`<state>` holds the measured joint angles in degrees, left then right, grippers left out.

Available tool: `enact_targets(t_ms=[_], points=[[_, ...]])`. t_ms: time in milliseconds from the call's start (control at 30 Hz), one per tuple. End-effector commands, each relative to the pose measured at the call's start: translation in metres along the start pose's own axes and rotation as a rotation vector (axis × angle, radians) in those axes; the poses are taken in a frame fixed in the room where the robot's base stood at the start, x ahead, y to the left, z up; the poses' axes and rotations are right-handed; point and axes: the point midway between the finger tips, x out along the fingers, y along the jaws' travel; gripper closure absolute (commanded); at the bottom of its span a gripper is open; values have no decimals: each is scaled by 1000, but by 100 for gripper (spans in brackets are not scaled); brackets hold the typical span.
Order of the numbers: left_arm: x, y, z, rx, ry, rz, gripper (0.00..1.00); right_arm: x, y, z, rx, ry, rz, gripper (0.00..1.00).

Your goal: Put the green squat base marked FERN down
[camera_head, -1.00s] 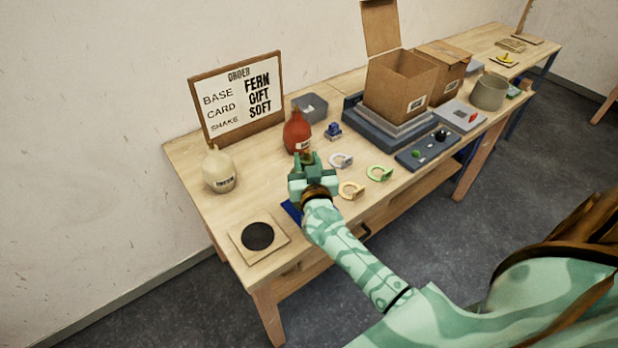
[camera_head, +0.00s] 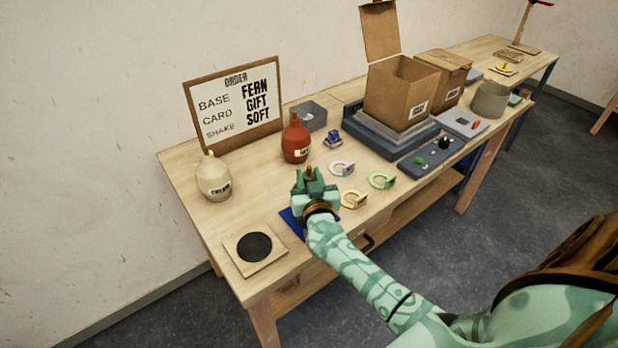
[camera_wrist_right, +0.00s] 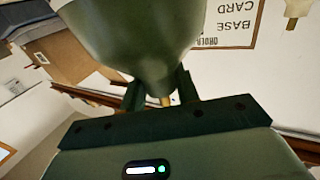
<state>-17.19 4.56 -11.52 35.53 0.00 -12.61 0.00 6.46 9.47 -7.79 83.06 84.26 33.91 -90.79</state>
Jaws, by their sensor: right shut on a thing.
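My right gripper (camera_head: 313,180) is over the front part of the table, above a blue mat (camera_head: 291,220) that it partly covers. In the right wrist view a green rounded base (camera_wrist_right: 135,40) sits between the two fingers, with a small tan tip at its narrow end. The gripper is shut on it. In the head view the gripper and hand hide most of this base, and I cannot tell whether it touches the mat. No FERN mark is readable on it. My left gripper is out of view. The order board (camera_head: 238,104) reads FERN, GIFT, SOFT.
A red bottle (camera_head: 295,140) stands behind the gripper and a cream bottle (camera_head: 214,178) to the left. A wooden tile with a black disc (camera_head: 275,256) lies at front left. White (camera_head: 342,169), yellow (camera_head: 353,200) and green (camera_head: 381,181) rings lie to the right. An open box (camera_head: 398,92) stands farther right.

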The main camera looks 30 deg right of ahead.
Motion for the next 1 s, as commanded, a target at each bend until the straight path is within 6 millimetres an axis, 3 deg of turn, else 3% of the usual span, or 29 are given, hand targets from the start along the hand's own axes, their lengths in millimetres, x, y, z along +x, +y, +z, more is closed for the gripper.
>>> enact_targets(t_ms=[33,67,100,133,467,1000], points=[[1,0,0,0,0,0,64,1,0,0,0,3,0,100],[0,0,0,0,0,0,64,0,0,1,0,-1,0,60],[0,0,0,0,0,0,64,0,0,1,0,-1,0,49],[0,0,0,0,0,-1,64,0,0,1,0,-1,0,47],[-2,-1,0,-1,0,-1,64,-2,0,-2,1,-1,0,47],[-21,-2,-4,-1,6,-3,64,-109,0,-1,1,-2,0,47]])
